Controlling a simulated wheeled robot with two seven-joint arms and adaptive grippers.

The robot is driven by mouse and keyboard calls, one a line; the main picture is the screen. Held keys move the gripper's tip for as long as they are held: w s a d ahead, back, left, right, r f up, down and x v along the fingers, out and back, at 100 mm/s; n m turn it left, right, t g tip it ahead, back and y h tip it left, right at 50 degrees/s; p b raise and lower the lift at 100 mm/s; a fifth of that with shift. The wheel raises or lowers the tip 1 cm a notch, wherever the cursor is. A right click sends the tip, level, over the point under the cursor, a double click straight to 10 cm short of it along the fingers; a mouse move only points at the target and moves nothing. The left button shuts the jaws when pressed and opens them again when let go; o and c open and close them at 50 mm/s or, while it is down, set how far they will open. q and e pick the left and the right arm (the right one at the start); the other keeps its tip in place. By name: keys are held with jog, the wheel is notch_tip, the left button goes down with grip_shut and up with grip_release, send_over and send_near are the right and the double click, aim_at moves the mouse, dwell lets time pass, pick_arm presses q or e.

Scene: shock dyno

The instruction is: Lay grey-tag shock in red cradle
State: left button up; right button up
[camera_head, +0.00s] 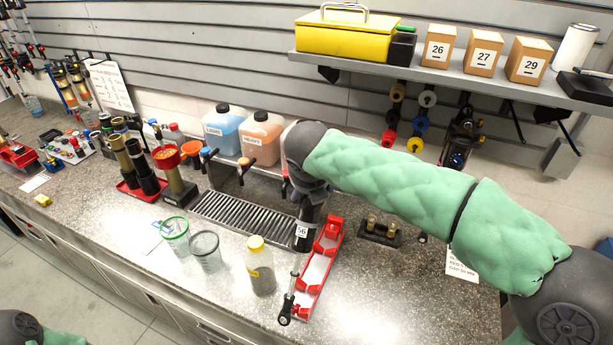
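The red cradle (325,259) lies on the counter, a long tray with pale lining and a raised far end. A dark shock (308,217) with a tag reading 56 slants along its left side; its thin shaft ends in a black eyelet (284,318) near the cradle's front end. I cannot tell if the shock touches the cradle or counter. The tag looks pale; its exact colour is unclear. My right gripper (309,190) points down at the shock's upper end and appears closed around it, its fingers partly hidden. My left gripper is out of view.
A yellow-capped bottle (261,268), clear cup (206,250) and green-rimmed cup (176,236) stand left of the cradle. A drain grate (237,221) lies behind them. A small dark block (381,233) with brass fittings sits right. The front-right counter is clear.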

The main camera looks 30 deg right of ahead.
jog(key=w+d+f+g+y, duration=0.2)
jog(key=f, duration=0.7)
jog(key=w+d+f+g+y, duration=0.2)
jog(key=f+y, duration=0.1)
jog(key=f, duration=0.7)
jog(key=w+d+f+m+g+y, duration=0.1)
jog(key=w+d+f+g+y, duration=0.1)
jog(key=f, duration=0.8)
jog(key=shift+d+g+y+b, duration=0.3)
jog(key=shift+d+g+y, duration=0.2)
jog(key=shift+g+y, duration=0.1)
jog(key=shift+b, duration=0.45)
jog(key=shift+f+b, duration=0.75)
jog(key=shift+f, duration=0.3)
jog(key=shift+b, duration=0.4)
dwell(1.0)
jog(key=shift+f, duration=0.15)
